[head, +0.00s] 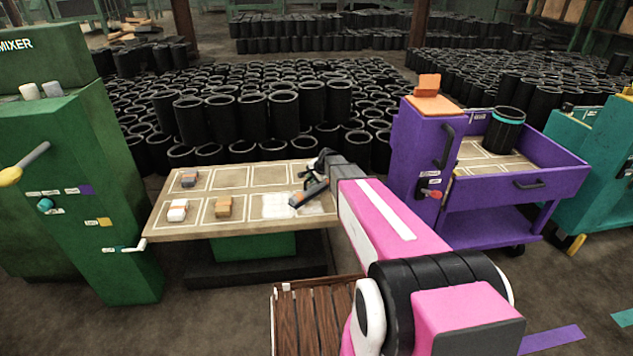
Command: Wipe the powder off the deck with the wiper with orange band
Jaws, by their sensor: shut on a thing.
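The deck (160,228) is a tan tabletop marked with white-outlined rectangles, left of my pink arm. Pale white powder (277,209) covers the front right rectangle. My dark gripper (311,189) is over that rectangle, shut on the wiper with orange band (296,200). Only a small grey and orange part of the wiper shows. It is at the powder patch, but I cannot tell whether it touches the deck. My gripper and arm hide part of the wiper and the deck's right side.
On the deck are a grey-and-brown block (189,179), a white-topped block (178,210) and a tan block (224,208). A green mixer (75,190) stands left, a purple cart (510,190) right. Black sleeves (240,118) crowd behind. A slatted wooden pallet (312,315) lies in front.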

